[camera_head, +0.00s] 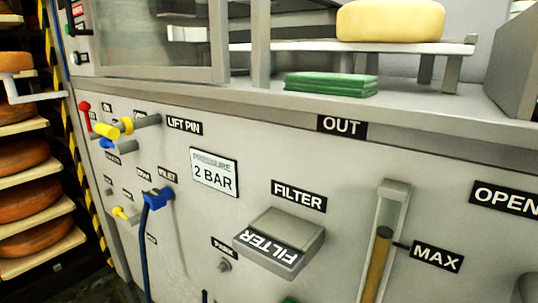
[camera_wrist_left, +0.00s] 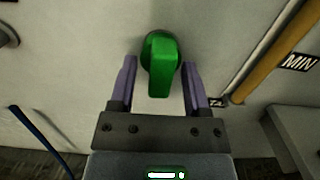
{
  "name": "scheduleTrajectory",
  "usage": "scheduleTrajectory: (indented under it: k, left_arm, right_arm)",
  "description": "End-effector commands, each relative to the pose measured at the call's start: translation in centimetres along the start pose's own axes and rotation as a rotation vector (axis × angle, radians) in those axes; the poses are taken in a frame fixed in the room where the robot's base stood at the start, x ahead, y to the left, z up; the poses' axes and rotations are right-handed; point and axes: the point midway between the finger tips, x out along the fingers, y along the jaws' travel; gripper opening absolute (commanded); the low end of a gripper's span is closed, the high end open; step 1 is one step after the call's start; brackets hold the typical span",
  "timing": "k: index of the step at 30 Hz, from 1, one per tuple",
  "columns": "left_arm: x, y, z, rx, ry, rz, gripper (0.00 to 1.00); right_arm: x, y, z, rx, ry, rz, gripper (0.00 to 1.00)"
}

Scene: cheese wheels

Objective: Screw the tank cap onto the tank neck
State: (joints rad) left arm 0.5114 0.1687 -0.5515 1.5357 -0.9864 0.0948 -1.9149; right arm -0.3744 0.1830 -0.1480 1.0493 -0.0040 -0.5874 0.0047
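In the left wrist view a green piece (camera_wrist_left: 161,64), likely the tank cap, sits against the grey panel with a rounded top and a bar pointing down. I cannot see a tank neck behind it or its thread. My left gripper (camera_wrist_left: 160,75) has its two purple fingers apart, one on each side of the green piece, with gaps on both sides. In the head view only a bit of something green (camera_head: 290,299) shows at the bottom edge. Neither gripper shows in the head view.
A filter box (camera_head: 280,240) juts from the panel, beside a sight tube (camera_head: 385,240) marked MAX. A blue connector (camera_head: 158,197) with a hose and yellow-handled valves (camera_head: 107,130) stick out at left. A cheese wheel (camera_head: 390,20) lies on a shelf above.

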Motion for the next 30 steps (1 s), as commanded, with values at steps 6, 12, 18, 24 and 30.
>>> scheduleTrajectory:
  k: [6,12,18,24,30]
  left_arm:
    - [0.0,0.0,0.0,-0.001,0.000,-0.001,0.69]
    - [-1.1,0.0,0.1,-0.003,0.001,-0.001,0.69]
    - [-5.8,-0.1,0.1,-0.003,0.002,0.001,0.69]
    - [-9.3,-0.1,0.0,-0.003,0.002,0.000,0.69]
    - [-9.9,0.0,0.0,0.000,0.000,-0.001,0.69]
  right_arm:
    - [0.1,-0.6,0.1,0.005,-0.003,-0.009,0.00]
    - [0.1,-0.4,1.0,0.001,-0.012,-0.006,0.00]
    - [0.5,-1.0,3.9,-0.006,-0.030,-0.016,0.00]
    - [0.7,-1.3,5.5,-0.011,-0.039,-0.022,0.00]
    - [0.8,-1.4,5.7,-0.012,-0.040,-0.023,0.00]
